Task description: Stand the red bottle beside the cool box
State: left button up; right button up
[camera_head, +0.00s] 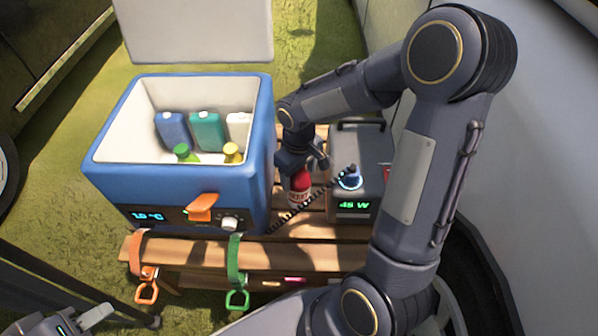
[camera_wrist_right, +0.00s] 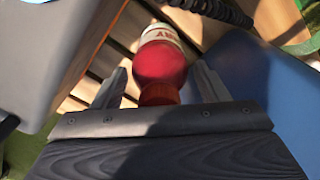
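The red bottle (camera_head: 299,186) with a pale label stands on the wooden slatted bench, just right of the blue cool box (camera_head: 170,190). My right gripper (camera_head: 303,165) is above it, pointing down. In the right wrist view the red bottle (camera_wrist_right: 160,62) lies between the two spread fingers of the right gripper (camera_wrist_right: 160,75), with a visible gap on each side. The cool box also shows in the right wrist view (camera_wrist_right: 265,90). My left gripper (camera_head: 85,320) is partly in view at the bottom left, away from the bottle; its opening is unclear.
The cool box is open and holds several bottles and packs (camera_head: 207,130). A grey power box (camera_head: 375,160) stands right of the bottle, with a coiled black cable (camera_head: 295,212) crossing in front. Orange (camera_head: 140,250) and green (camera_head: 235,260) straps hang over the bench edge.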

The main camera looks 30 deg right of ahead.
jog(key=shift+o, duration=0.7)
jog(key=shift+r, duration=0.1)
jog(key=shift+r, duration=0.25)
notch_tip(320, 180, up, 12)
jog(key=p, duration=0.4)
jog(key=shift+f+p, duration=0.15)
jog(key=shift+p, duration=0.25)
